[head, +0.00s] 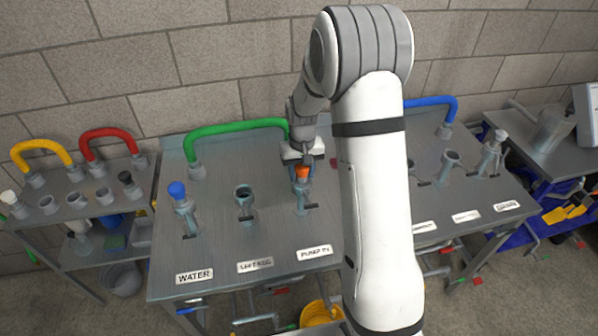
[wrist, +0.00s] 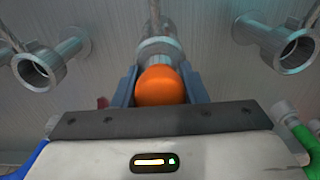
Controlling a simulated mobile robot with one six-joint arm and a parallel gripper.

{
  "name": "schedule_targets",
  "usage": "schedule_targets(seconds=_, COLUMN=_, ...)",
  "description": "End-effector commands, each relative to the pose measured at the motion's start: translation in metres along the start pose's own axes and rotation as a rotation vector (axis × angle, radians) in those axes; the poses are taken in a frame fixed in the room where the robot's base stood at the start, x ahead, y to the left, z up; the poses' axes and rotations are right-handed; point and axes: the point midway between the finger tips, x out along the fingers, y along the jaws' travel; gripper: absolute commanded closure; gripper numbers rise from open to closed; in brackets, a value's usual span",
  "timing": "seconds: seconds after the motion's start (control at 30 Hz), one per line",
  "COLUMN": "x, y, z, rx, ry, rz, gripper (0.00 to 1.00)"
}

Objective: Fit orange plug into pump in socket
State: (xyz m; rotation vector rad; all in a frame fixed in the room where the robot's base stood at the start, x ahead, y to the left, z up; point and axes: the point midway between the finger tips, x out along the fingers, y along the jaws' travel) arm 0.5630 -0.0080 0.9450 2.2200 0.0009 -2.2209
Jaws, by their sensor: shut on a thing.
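The orange plug (head: 301,173) is at the mouth of the pump in socket (head: 302,197), above its "PUMP IN" label (head: 314,252). My gripper (head: 300,160) is shut on the plug. In the wrist view the orange plug (wrist: 160,86) sits between the two fingers of my gripper (wrist: 159,88), in line with a grey metal pipe, the pump in socket (wrist: 157,46). The plug hides the socket's mouth, so I cannot tell how deep it sits.
Left of it stand the open left keg socket (head: 245,199) and the water socket with a blue plug (head: 177,190). A green hose (head: 235,127) arches behind them. My arm hides the bench's middle. A side table (head: 88,199) at left holds red and yellow hoses.

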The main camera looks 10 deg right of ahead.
Motion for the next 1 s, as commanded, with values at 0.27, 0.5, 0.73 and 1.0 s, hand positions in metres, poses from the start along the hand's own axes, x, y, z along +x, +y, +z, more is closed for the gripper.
schedule_targets(seconds=0.27, x=0.001, y=0.000, z=0.000, rx=0.001, ry=0.000, rz=0.000, gripper=0.60)
schedule_targets(seconds=0.5, x=0.001, y=0.001, z=0.000, rx=0.001, ry=0.000, rz=0.000, gripper=0.40)
schedule_targets(seconds=0.73, x=0.001, y=0.001, z=0.000, rx=0.001, ry=0.000, rz=0.000, gripper=0.36)
schedule_targets(seconds=1.0, x=-0.024, y=0.001, z=-0.001, rx=0.001, ry=0.005, rz=0.000, gripper=0.36)
